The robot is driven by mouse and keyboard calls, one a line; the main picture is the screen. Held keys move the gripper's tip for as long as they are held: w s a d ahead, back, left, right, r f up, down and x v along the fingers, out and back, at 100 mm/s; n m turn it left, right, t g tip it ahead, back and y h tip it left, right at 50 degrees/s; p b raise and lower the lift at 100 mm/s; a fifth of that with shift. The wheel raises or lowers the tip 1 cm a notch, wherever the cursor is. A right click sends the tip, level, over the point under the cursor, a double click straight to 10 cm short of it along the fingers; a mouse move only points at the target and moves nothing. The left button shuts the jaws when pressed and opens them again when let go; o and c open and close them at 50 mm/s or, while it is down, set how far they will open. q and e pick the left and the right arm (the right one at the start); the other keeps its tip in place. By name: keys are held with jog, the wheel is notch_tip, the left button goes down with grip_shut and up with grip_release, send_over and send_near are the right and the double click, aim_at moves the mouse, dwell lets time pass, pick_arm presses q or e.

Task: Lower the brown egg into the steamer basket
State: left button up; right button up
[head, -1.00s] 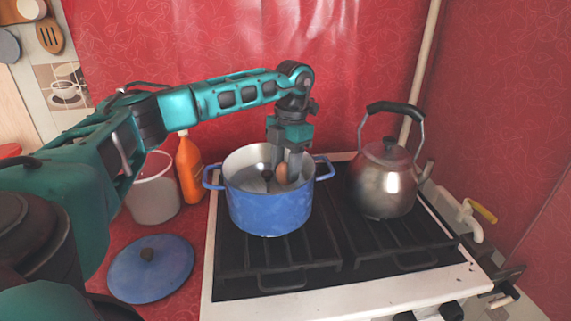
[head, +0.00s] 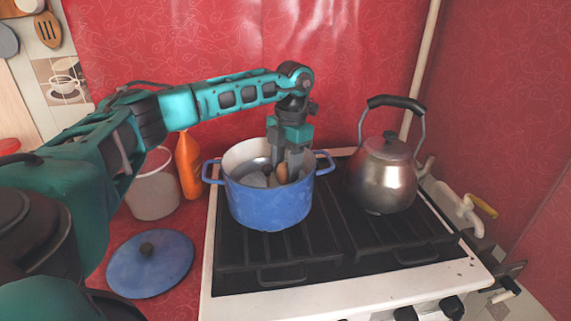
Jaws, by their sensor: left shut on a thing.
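A blue pot (head: 268,208) with a pale inside stands on the left part of the stove. A grey steamer basket (head: 254,180) shows inside it, with a dark upright knob near its middle. My left gripper (head: 284,171) points down into the pot and is shut on the brown egg (head: 282,174). The egg is inside the pot, below the rim line, at the right side of the basket. I cannot tell whether the egg touches the basket. My right gripper is not in view.
A steel kettle (head: 384,178) stands on the right burner, close to the pot. The blue lid (head: 150,265) lies on the red counter at the left. A white bucket (head: 153,187) and an orange bottle (head: 188,166) stand behind the lid.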

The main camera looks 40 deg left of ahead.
pick_arm(q)
jog(key=shift+f+b, duration=0.35)
jog(key=shift+f, duration=0.35)
dwell(0.4)
jog(key=o, duration=0.8)
jog(key=shift+c, duration=0.2)
notch_tip(320, 180, up, 13)
jog(key=w, duration=0.1)
jog(key=shift+w+p, duration=0.3)
jog(key=shift+p, duration=0.15)
jog(key=shift+d+f, duration=0.1)
